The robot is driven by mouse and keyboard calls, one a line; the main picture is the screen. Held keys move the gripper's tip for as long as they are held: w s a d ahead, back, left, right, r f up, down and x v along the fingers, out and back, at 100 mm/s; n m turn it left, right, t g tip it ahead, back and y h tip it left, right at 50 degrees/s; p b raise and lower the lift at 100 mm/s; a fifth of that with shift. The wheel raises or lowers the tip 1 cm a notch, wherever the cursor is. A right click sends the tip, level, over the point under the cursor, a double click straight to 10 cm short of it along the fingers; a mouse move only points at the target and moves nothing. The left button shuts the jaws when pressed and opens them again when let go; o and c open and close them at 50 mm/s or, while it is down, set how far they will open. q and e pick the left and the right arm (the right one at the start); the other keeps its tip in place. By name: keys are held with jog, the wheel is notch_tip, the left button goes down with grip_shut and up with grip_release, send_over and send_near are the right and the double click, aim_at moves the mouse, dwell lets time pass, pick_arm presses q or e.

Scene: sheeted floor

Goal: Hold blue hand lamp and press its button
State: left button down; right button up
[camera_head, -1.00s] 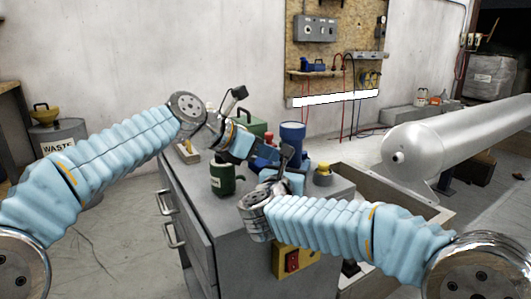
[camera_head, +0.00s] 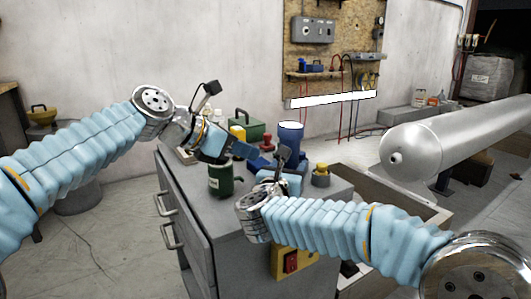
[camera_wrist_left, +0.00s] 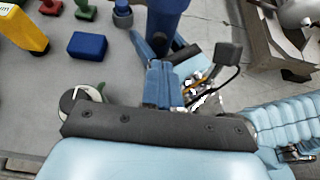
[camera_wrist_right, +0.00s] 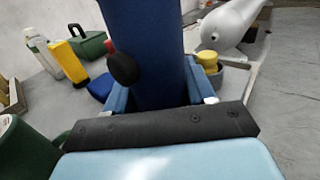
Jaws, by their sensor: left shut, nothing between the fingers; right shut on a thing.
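The blue hand lamp (camera_head: 291,134) is a thick blue cylinder above the grey cabinet. My right gripper (camera_head: 287,166) is shut on it, and the lamp stands upright between the fingers in the right wrist view (camera_wrist_right: 147,45). A dark rounded part with a red tip (camera_wrist_right: 122,68) shows against the lamp's left side; I cannot tell whether it is the button. My left gripper (camera_head: 252,150) is shut and empty, left of the lamp and apart from it. In the left wrist view the lamp (camera_wrist_left: 168,18) is beyond its closed fingers (camera_wrist_left: 158,82).
The cabinet top (camera_wrist_left: 40,85) holds a dark green mug (camera_head: 221,180), a yellow bottle (camera_wrist_right: 70,62), a green box (camera_wrist_right: 89,46), a blue block (camera_wrist_left: 87,45), red and green small items, and a yellow-topped item (camera_head: 321,170). A large grey cylinder (camera_head: 450,130) lies at right.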

jog(key=shift+d+f, duration=0.1)
jog(key=shift+d, duration=0.05)
pick_arm(q)
jog(key=v, duration=0.7)
pick_arm(e)
jog(key=o, duration=1.2)
